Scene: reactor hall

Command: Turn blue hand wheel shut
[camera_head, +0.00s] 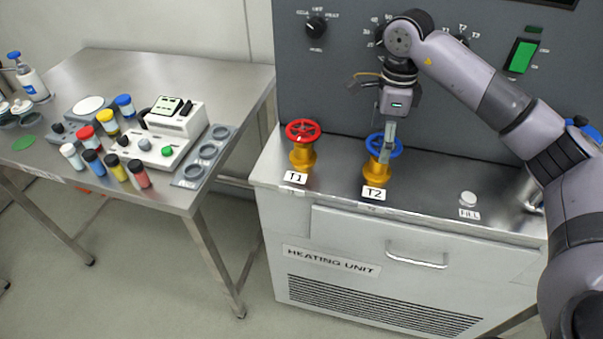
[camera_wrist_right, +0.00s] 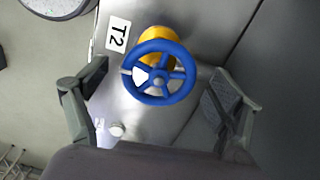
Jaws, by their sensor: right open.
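The blue hand wheel (camera_head: 396,147) sits on a yellow valve body (camera_head: 376,170) behind the T2 label (camera_head: 374,194) on the heating unit. In the right wrist view the blue wheel (camera_wrist_right: 183,72) lies ahead of and between the fingers. My right gripper (camera_head: 387,152) points down over the wheel, and in the head view its fingers overlap the wheel. In the right wrist view its fingers (camera_wrist_right: 165,100) are spread wide, with gaps between them and the rim. My left gripper is not in view.
A red hand wheel (camera_head: 303,131) on a second yellow valve stands left, by the T1 label (camera_head: 295,178). The control panel (camera_head: 340,90) rises behind. A white fill cap (camera_head: 468,198) is to the right. A steel table (camera_head: 90,70) with bottles and instruments stands left.

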